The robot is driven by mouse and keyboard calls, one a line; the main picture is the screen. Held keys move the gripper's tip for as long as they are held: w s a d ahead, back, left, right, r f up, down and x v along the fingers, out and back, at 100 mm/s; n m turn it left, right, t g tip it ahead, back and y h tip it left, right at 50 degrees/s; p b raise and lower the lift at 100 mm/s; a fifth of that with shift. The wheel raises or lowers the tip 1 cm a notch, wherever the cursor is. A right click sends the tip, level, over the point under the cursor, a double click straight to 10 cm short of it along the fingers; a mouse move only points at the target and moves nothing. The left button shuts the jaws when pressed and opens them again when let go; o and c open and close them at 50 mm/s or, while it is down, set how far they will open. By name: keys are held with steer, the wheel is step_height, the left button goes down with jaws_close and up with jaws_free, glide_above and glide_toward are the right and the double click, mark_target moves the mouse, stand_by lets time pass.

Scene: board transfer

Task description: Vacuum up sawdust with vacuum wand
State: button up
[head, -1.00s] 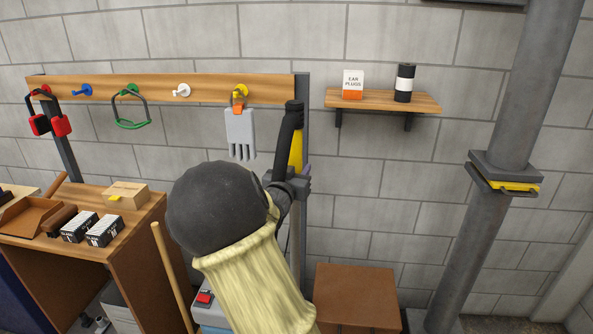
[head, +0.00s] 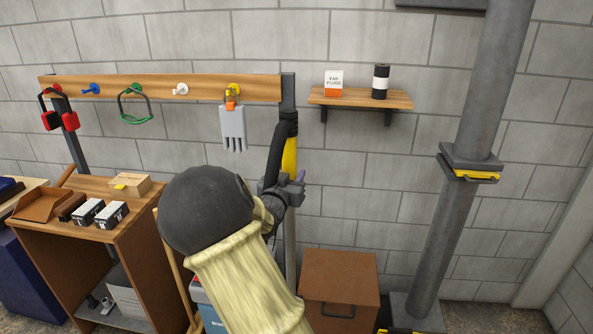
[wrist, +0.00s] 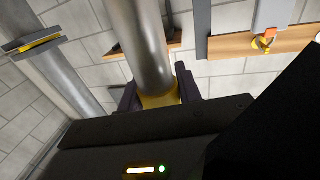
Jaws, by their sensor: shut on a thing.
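My gripper (head: 286,187) is shut on the vacuum wand, whose yellow grip (head: 290,156) shows with a black upper end. In the head view the wand stands near upright in front of the rack's right post, and my arm hides part of it. In the wrist view the yellow part of the wand (wrist: 160,98) sits between the purple finger pads of my gripper (wrist: 159,92). The wand's grey tube (wrist: 144,45) runs to the top of that view. I see no sawdust in either view.
A wooden rack (head: 200,90) with coloured pegs holds hanging gear on the wall. A shelf (head: 360,99) carries a box and a can. A wooden bench (head: 150,215) is at left, a brown cabinet (head: 338,285) below, a grey pipe (head: 465,160) at right.

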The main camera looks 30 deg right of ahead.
steer(key=shift+s+a+f+p, duration=0.1)
steer(key=shift+a+f+p, duration=0.35)
steer(key=shift+a, duration=0.2)
steer(key=a+f+n+t+y+p, duration=0.1)
steer(key=a+f+p, duration=0.2)
steer(key=a+f, duration=0.1)
steer(key=shift+w+a+f+y+p, duration=0.35)
steer(key=shift+w+a+f+y, duration=0.05)
steer(key=a+f+p, duration=0.1)
steer(key=f, duration=0.1)
steer(key=s+a+f+n+t+y+p, duration=0.1)
steer(key=a+f, duration=0.1)
steer(key=s+a+f+n+y+p, duration=0.1)
steer(key=p, duration=0.1)
steer(key=shift+a+f+t, duration=0.35)
steer(key=shift+f+t, duration=0.05)
steer(key=s+a+f+n+t+y+p, duration=0.1)
steer(key=s+a+f+n+y+p, duration=0.2)
steer(key=s+a+f+y+p, duration=0.1)
step_height(320, 180, down, 3)
steer(key=shift+s+r+t+y+p, duration=0.2)
steer(key=shift+s+t+y+p, duration=0.25)
steer(key=shift+s, duration=0.45)
steer(key=s+a+f+n+y+p, duration=0.2)
steer(key=s+f+y+p, duration=0.2)
steer(key=s, duration=0.3)
steer(key=shift+s+f+n, duration=0.3)
steer(key=shift+n, duration=0.1)
steer(key=shift+a, duration=0.1)
